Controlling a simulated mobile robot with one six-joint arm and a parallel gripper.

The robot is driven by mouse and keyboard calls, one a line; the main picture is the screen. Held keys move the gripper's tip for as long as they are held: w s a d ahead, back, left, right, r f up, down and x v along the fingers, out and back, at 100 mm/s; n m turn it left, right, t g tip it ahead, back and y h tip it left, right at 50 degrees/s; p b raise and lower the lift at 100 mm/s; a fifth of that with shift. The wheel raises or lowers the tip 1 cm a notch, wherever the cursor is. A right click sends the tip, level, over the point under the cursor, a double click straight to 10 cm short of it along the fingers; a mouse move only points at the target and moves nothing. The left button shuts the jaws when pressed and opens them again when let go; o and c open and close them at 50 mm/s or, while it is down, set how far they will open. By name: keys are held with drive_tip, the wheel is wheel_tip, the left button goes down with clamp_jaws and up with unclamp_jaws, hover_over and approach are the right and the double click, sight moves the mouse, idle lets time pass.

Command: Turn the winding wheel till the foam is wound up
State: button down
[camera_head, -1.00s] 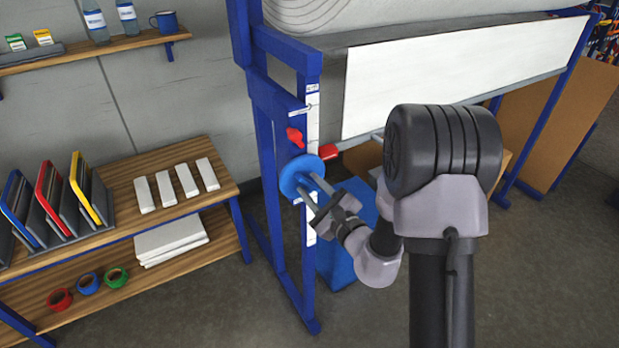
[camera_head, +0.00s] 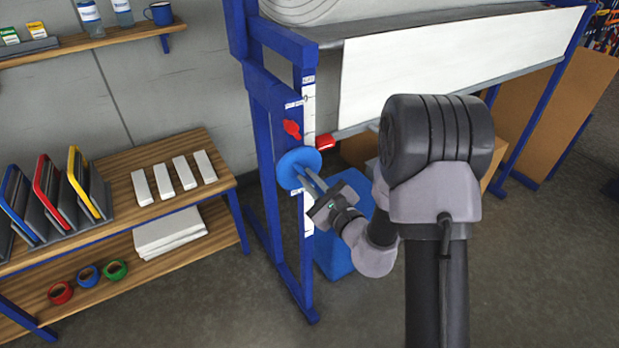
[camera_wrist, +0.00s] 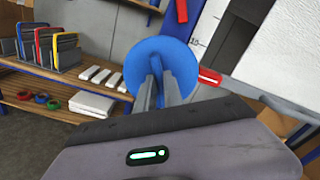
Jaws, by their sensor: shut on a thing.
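The winding wheel is a round blue disc (camera_head: 290,162) on the near post of a blue frame. In the wrist view the wheel (camera_wrist: 172,57) fills the middle, with a raised blue bar across its face. My gripper (camera_head: 302,173) reaches it from the right, and its two fingers are shut on that bar, one on each side. The foam (camera_head: 465,62) is a wide white sheet hanging from the roll (camera_head: 320,7) at the top of the frame, with a grey bar along its lower edge. The wrist view shows part of the sheet (camera_wrist: 285,50) at upper right.
A red lever (camera_head: 291,129) sits above the wheel, and a red end piece (camera_head: 326,142) is beside the white scale. A blue box (camera_head: 345,240) stands under the frame. A wooden shelf unit (camera_head: 120,185) with white blocks and tape rolls is at left.

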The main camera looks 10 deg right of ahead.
drive_tip(key=m+p, duration=0.4)
drive_tip(key=m, duration=0.3)
drive_tip(key=m+p, duration=0.5)
drive_tip(key=m, duration=0.2)
drive_tip(key=m+p, duration=0.4)
drive_tip(key=m, duration=0.4)
drive_tip(key=shift+w+d+f+p, duration=0.1)
drive_tip(key=shift+w+d+p, duration=0.1)
drive_tip(key=shift+d+p, duration=0.15)
drive_tip(key=shift+m, duration=0.3)
drive_tip(key=c, duration=1.5)
unclamp_jaws()
drive_tip(key=shift+o, duration=0.2)
drive_tip(key=shift+f, duration=0.1)
